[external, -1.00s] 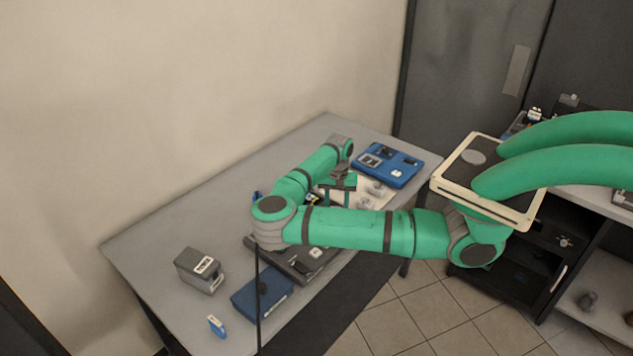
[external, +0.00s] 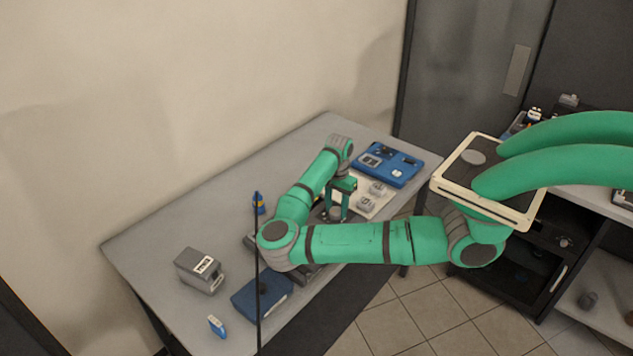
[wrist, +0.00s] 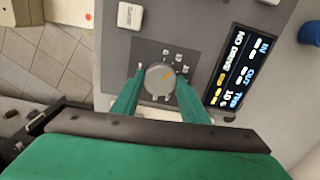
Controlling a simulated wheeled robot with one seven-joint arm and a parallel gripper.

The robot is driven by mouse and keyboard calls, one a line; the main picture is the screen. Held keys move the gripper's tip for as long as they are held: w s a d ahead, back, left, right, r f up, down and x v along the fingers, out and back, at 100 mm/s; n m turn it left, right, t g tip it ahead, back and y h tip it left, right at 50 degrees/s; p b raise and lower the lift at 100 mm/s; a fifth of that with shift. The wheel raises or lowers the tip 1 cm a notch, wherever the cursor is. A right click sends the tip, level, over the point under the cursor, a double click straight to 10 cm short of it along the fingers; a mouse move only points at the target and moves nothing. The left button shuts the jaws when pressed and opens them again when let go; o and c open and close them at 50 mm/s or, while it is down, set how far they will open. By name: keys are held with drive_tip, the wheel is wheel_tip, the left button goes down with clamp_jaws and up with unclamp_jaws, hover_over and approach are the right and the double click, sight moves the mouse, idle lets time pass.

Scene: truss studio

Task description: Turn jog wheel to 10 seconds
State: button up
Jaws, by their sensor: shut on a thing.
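The jog wheel (wrist: 159,79) is a round grey dial with an orange mark toward its upper right, on the dark panel of a grey console (wrist: 208,22). My gripper (wrist: 160,88) has its two green fingers on either side of the wheel, shut on it. A screen (wrist: 236,72) on the console reads "NO DRIVE", with "IN", "OUT" and a line that looks like "10"; the small text is hard to read. In the external view my gripper (external: 338,212) points down over the console, which my arm mostly hides.
A blue case (external: 386,163) with devices lies at the table's far end, beside small grey blocks on a pale mat (external: 367,206). A grey box (external: 200,270), a blue box (external: 262,296) and a small blue item (external: 217,326) stand at the near end.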

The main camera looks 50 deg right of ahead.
sight(336, 210)
idle(0.4)
drive_tip(key=o, duration=1.1)
drive_tip(key=shift+r, duration=0.15)
wheel_tip(336, 210, up, 11)
drive_tip(key=shift+f, duration=0.2)
